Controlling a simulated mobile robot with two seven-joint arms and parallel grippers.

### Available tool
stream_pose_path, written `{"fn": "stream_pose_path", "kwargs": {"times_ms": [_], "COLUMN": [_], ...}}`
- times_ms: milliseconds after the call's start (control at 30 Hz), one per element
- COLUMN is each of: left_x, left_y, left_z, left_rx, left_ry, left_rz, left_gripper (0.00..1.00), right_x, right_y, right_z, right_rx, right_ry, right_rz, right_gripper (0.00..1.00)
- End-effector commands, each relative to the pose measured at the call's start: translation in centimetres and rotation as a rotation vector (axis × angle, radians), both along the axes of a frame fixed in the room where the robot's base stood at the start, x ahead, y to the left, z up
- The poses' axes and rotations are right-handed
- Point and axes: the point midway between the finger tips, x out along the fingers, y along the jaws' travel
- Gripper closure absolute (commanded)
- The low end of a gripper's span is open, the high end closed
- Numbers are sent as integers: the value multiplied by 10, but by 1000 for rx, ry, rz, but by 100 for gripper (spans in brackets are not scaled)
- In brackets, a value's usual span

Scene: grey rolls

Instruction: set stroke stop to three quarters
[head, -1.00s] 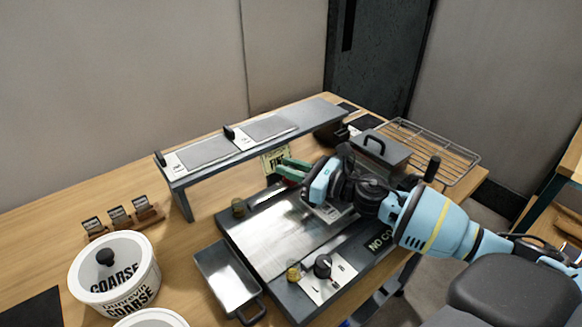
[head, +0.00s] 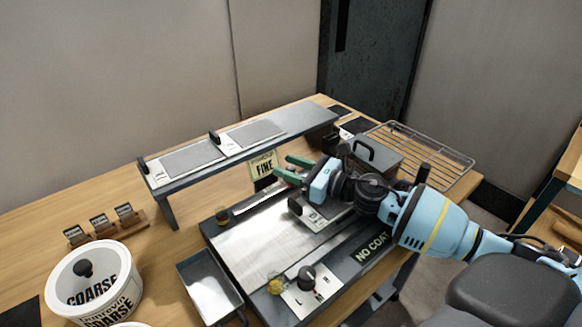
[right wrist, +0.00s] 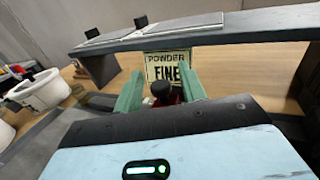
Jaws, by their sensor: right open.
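No part is readably labelled as a stroke stop. The machine has a flat metal bed (head: 262,245) and a black dial knob (head: 307,277) on a white lettered plate at its front corner. A plate with a black handle (head: 295,208) lies on the bed, below my right gripper (head: 288,168). The gripper is open, its green fingers spread above the machine's back edge. In the right wrist view, a black knob (right wrist: 161,92) with red beneath it shows between the fingers; I cannot tell whether they touch it. My left gripper is out of view.
A raised shelf (head: 240,150) with two plates stands behind, near a "POWDER FINE" sign (head: 263,166). A metal tray (head: 211,292) and white "COARSE" tub (head: 93,283) are at the left. A lidded grey box (head: 372,157) and wire rack (head: 425,150) are at the right.

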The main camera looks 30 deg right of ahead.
Motion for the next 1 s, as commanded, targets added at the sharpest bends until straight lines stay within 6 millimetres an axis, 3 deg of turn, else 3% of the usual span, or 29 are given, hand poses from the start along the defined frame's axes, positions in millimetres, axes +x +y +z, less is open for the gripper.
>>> {"fn": "stream_pose_path", "kwargs": {"times_ms": [367,733,1000], "left_x": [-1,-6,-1], "left_y": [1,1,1], "left_z": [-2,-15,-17], "left_rx": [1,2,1], "left_ry": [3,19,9], "left_rz": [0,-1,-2], "left_gripper": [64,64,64], "right_x": [-6,-47,-65], "right_y": [-3,-26,-37], "right_z": [-2,-4,-2], "right_rx": [-1,-2,0], "right_ry": [3,5,2], "right_rz": [1,1,0], "right_gripper": [59,59,59]}}
